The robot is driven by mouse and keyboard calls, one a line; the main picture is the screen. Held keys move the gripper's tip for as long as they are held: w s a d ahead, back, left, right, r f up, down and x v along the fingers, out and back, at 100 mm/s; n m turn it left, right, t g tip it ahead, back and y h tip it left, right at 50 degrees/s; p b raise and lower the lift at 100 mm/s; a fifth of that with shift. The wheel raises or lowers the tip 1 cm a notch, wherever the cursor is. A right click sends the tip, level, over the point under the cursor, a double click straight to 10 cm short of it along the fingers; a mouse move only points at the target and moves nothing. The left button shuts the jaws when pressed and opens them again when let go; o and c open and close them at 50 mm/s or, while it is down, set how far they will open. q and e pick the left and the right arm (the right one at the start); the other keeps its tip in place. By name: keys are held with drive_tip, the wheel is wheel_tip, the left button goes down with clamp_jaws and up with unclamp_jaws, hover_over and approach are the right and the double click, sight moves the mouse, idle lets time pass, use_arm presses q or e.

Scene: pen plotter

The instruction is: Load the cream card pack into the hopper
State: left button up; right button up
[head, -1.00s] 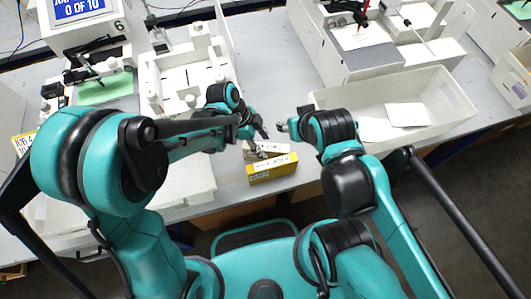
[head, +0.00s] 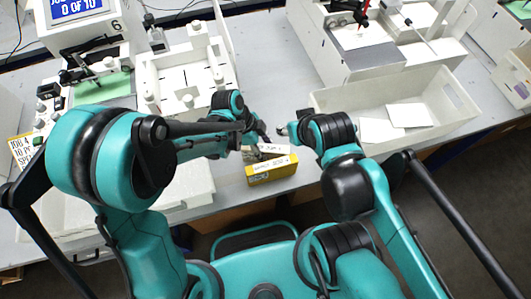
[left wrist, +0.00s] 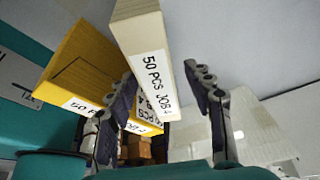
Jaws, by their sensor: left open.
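The cream card pack (head: 276,150) stands on the grey table at its front edge, just behind a yellow pack (head: 272,171). In the left wrist view the cream pack (left wrist: 143,45), with a "50 PCS JOB" label, lies between the spread fingers. The yellow pack (left wrist: 80,65) is to its left, partly behind the left finger. My left gripper (head: 257,147) is open at the cream pack; finger contact is unclear. My right gripper (head: 282,131) hovers right of it; its fingers are too small to read. Which machine part is the hopper is unclear.
A white fixture with posts (head: 190,78) stands behind the left gripper. A white bin (head: 352,103) holding white sheets (head: 408,115) is at right. A plotter (head: 350,63) stands behind it. The screen (head: 75,10) reads "0 OF 10". Bare table lies between fixture and plotter.

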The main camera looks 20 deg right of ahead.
use_arm(q)
clamp_jaws()
drive_tip(key=shift+r, duration=0.1)
idle(0.3)
drive_tip(key=shift+r+p, duration=0.55)
wheel_tip(320, 180, up, 17)
drive_tip(key=p, duration=0.5)
